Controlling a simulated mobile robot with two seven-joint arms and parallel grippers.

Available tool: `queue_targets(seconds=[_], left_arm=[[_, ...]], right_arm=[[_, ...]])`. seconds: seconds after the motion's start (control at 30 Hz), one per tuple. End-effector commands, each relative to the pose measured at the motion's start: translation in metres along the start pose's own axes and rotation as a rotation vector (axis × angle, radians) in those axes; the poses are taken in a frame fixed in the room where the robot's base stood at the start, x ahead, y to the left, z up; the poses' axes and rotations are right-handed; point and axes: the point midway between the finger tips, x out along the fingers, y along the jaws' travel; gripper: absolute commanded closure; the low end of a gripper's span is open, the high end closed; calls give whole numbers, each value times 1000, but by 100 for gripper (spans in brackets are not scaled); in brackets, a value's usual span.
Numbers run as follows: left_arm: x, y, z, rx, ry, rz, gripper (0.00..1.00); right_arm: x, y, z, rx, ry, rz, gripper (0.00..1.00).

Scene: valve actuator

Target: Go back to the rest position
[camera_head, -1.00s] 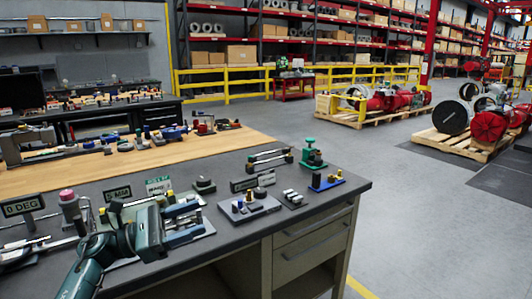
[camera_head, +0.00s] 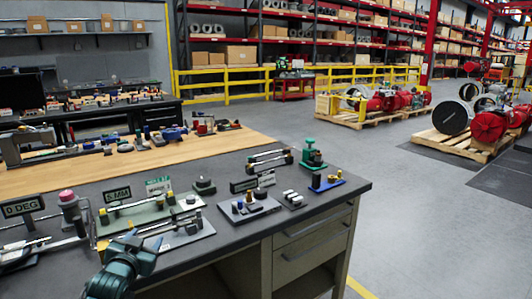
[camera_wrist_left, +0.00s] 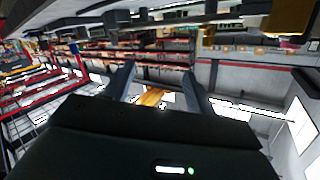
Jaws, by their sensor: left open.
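My left gripper (camera_wrist_left: 158,88) is open in the left wrist view, its two dark fingers spread apart with nothing between them. In the head view my left arm shows at the lower left, in front of the bench's near edge; I cannot make out the fingers there. My right gripper is in neither view.
Signs reading "0 DEG" (camera_head: 23,206) and "5 MM" (camera_head: 117,194) stand on the bench beside a pink-topped cylinder (camera_head: 68,200). The floor (camera_head: 420,235) to the right is clear.

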Motion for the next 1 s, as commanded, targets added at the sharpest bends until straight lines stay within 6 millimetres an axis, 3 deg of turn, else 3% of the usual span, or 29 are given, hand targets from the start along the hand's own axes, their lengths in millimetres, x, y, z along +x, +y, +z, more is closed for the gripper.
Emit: queue_targets(seconds=[0.03,0.17,0.33,0.5,0.6,0.7,0.8,1.0], left_arm=[[-13,19,20,-2,-24,29,45],[-53,67,67,-14,-80,106,45],[-137,137,129,-62,-178,224,45],[-233,191,167,-138,-279,321,45],[-277,209,176,-179,-326,357,45],[-307,220,179,-210,-359,377,45],[-323,225,179,-227,-377,388,45],[-328,226,180,-232,-383,391,45]], right_arm=[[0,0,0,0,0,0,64],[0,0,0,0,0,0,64],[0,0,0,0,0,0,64],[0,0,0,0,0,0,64],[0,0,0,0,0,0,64],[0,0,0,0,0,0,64],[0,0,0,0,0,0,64],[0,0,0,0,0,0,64]])
